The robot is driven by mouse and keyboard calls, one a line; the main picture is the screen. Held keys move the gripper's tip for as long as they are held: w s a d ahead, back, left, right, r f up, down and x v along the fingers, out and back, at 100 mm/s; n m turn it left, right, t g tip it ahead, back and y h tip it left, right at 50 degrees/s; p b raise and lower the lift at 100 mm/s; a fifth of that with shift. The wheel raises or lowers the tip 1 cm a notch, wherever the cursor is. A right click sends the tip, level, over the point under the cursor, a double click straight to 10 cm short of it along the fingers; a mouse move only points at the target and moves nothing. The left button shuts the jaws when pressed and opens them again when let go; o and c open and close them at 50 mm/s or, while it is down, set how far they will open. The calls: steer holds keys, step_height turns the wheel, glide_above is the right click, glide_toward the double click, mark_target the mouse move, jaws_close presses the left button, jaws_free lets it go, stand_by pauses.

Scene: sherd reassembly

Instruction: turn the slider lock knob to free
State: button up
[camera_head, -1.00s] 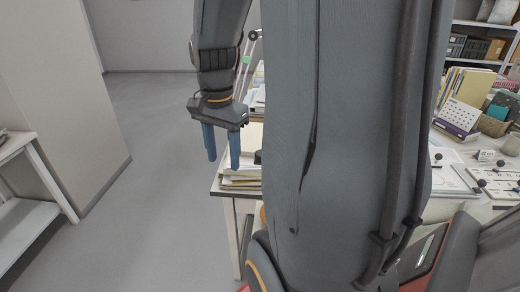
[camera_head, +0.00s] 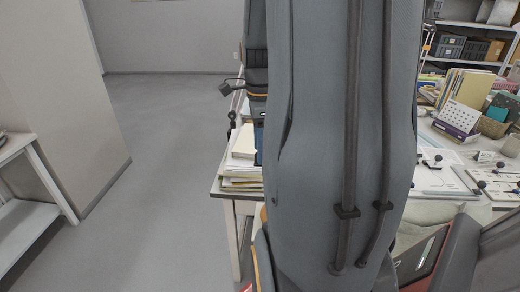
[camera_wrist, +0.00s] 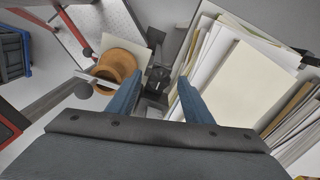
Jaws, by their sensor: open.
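My gripper (camera_wrist: 159,82) is open in the wrist view, its two blue fingers apart and nothing held between them. A small dark fitting with a round black part (camera_wrist: 158,74) shows in the gap between the fingertips; it may be the slider lock knob, but I cannot tell for sure, nor which way it is turned. I cannot tell whether the fingers touch it. In the head view my arm hides most of the gripper and the slider; only a sliver of blue finger (camera_head: 259,135) shows at the arm's left edge.
An orange-brown rounded piece (camera_wrist: 116,66) lies left of the fingers, with a grey ball on a rod (camera_wrist: 82,90) nearby. Stacked papers and folders (camera_wrist: 236,82) lie close on the right; the stack (camera_head: 240,165) also shows at the table's left end. Open floor (camera_head: 160,190) lies left.

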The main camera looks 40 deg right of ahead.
steer(key=shift+f, duration=0.6)
steer(key=c, duration=1.1)
steer(key=shift+o, duration=0.2)
steer(key=shift+n+p, duration=0.3)
steer(key=shift+p, duration=0.05)
steer(key=n+p, duration=0.2)
steer(key=shift+s+r+n, duration=0.1)
steer(key=shift+r+n, duration=0.05)
steer(key=shift+n, duration=0.15)
steer(key=shift+n+p, duration=1.25)
steer(key=shift+n, duration=0.75)
